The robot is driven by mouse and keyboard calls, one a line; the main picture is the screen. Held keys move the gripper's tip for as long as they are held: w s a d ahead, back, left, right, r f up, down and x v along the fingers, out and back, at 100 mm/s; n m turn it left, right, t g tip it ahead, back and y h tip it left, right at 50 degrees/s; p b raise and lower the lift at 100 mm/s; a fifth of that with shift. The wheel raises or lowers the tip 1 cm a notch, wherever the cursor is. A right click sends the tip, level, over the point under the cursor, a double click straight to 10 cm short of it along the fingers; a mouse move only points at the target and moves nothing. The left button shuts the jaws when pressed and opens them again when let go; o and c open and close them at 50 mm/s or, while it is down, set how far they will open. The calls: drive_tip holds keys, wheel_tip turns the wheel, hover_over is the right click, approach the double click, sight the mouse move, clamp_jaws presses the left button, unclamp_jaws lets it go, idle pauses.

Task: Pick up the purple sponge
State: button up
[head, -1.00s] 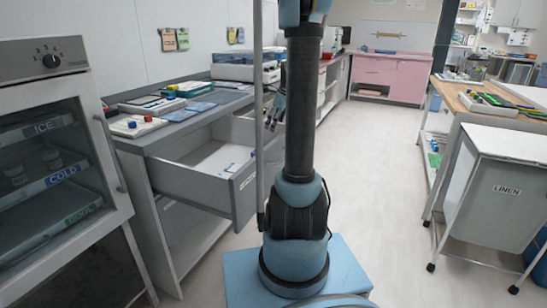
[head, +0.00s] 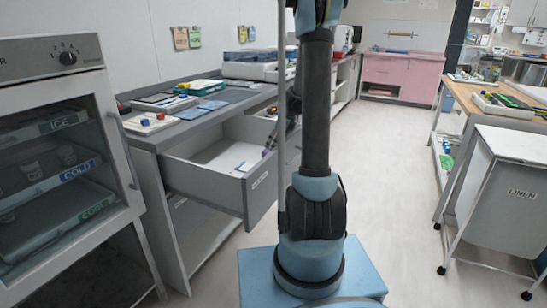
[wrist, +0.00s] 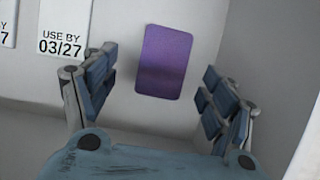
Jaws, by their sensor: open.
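The purple sponge (wrist: 164,62) lies in the wrist view on a pale surface, between and beyond the two blue-grey finger pads. My gripper (wrist: 158,78) is open around the line of the sponge, with a gap on each side and no visible contact. In the head view the open grey drawer (head: 262,196) is pulled out under the counter. My arm reaches down at its far right side, and the column hides much of the gripper there. A small purple patch shows near it, too small to tell apart.
White cards marked "USE BY" (wrist: 66,27) lie beside the sponge. A pale wall (wrist: 284,85) rises close on the right. The counter (head: 175,131) above the drawer holds trays and coloured items. A glass-door cabinet (head: 60,165) stands left, a linen cart (head: 510,195) right. The floor between is clear.

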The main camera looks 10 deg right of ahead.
drive_tip(key=shift+w+x, duration=0.2)
drive_tip(key=shift+x, duration=0.85)
drive_tip(key=shift+w+x, duration=0.25)
drive_tip(key=shift+x, duration=0.85)
drive_tip(key=shift+w+a+f, duration=0.1)
drive_tip(key=shift+a+f, duration=0.2)
drive_tip(key=shift+f, duration=0.25)
drive_tip(key=c, duration=0.8)
drive_tip(key=shift+r, duration=0.1)
drive_tip(key=shift+c, duration=0.2)
wheel_tip(320, 180, up, 28)
drive_tip(key=shift+c, duration=0.4)
